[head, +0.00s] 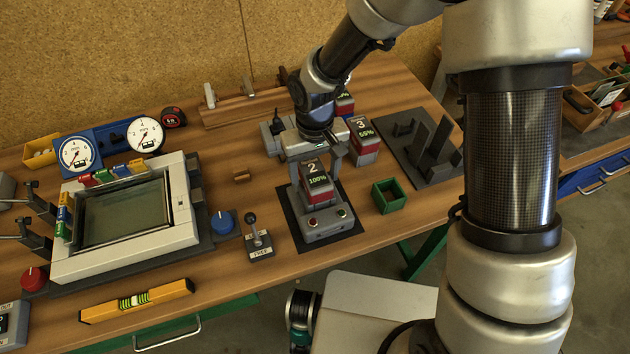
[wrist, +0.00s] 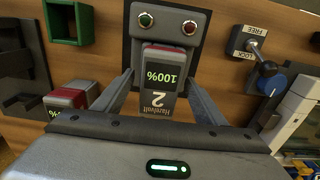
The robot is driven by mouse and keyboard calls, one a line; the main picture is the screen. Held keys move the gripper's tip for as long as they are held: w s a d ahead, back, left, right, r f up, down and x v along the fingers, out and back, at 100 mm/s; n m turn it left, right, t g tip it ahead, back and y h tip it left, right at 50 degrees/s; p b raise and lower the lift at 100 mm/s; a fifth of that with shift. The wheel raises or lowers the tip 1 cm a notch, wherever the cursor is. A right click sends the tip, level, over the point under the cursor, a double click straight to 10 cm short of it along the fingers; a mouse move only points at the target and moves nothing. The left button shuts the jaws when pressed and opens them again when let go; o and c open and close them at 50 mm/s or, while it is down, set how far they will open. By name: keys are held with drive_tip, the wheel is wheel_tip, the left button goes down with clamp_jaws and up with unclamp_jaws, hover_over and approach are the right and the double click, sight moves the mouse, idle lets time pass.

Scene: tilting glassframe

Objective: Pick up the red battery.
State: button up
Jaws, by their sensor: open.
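A dark grey battery with a red end, marked 2 and 100%, stands in a grey holder with two buttons; this is the battery (head: 316,183) in the head view. In the wrist view the same battery (wrist: 160,82) is in the middle, its label upside down. My gripper (head: 316,163) is above it, pointing down. In the wrist view my gripper (wrist: 158,78) is open, with one finger on each side of the battery and a gap on both sides. The holder (head: 325,228) sits on a black mat.
A second red-and-grey battery (head: 362,140), marked 3 and 65%, stands close behind right, with another partly hidden behind it. A green open box (head: 388,196) is at right. A lever switch (head: 257,238) is at left, beyond it a tilted glass frame (head: 180,205).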

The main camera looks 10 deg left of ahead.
drive_tip(key=c, duration=1.3)
drive_tip(key=shift+o, duration=0.2)
wheel_tip(320, 180, up, 11)
drive_tip(key=shift+f+p, duration=0.15)
drive_tip(key=shift+p, duration=0.15)
drive_tip(key=o, duration=0.6)
drive_tip(key=c, duration=0.6)
wheel_tip(320, 180, up, 6)
drive_tip(key=p, duration=0.3)
drive_tip(key=shift+p, duration=0.3)
